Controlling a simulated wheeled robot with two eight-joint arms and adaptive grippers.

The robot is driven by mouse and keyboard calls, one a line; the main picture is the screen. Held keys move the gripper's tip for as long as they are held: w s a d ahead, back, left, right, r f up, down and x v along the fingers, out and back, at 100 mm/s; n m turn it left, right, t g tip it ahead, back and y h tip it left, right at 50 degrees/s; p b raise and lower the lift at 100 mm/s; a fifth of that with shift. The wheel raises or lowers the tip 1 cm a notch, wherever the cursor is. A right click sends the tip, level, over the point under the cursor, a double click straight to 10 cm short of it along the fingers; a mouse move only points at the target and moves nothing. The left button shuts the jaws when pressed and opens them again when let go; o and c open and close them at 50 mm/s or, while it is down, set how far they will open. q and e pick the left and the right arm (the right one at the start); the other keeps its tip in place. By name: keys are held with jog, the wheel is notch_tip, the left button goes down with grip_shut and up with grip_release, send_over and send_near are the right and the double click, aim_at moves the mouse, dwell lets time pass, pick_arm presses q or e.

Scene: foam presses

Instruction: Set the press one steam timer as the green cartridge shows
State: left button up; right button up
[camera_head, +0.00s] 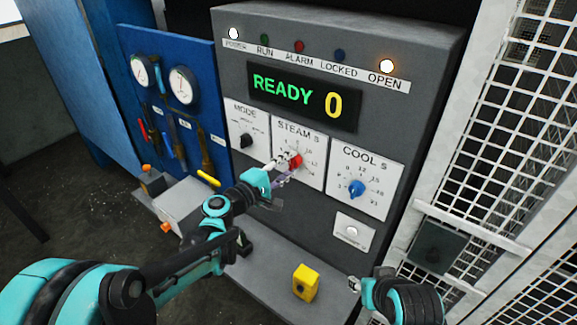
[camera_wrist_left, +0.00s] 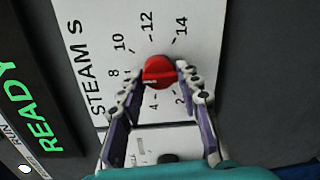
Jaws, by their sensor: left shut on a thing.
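The steam timer is a red knob (camera_head: 296,160) on a white plate marked STEAM S (camera_head: 313,172), in the middle of the grey press panel. My left gripper (camera_head: 286,165) is shut on this knob. In the left wrist view its two fingers reach either side of the red knob (camera_wrist_left: 158,72), with numbers from 2 to 14 around it. A pale line crosses the knob's face, but I cannot tell which number it points at. The display (camera_head: 303,97) reads READY 0. My right gripper (camera_head: 362,288) is low at the right, its fingers unclear. I see no green cartridge.
A MODE knob (camera_head: 246,140) is left of the steam dial, and a blue COOL S knob (camera_head: 356,188) right of it. The POWER lamp and orange OPEN lamp (camera_head: 387,66) glow. A yellow block (camera_head: 306,283) stands on the ledge below. A mesh guard (camera_head: 500,130) borders the right.

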pick_arm(q)
jog(key=shift+r, duration=0.1)
dwell(0.3)
jog(key=o, duration=1.1)
jog(key=shift+o, duration=0.2)
jog(key=shift+s+a, duration=0.1)
jog(key=v, duration=1.1)
jog(key=shift+s+a, duration=0.25)
jog(key=shift+s, duration=0.1)
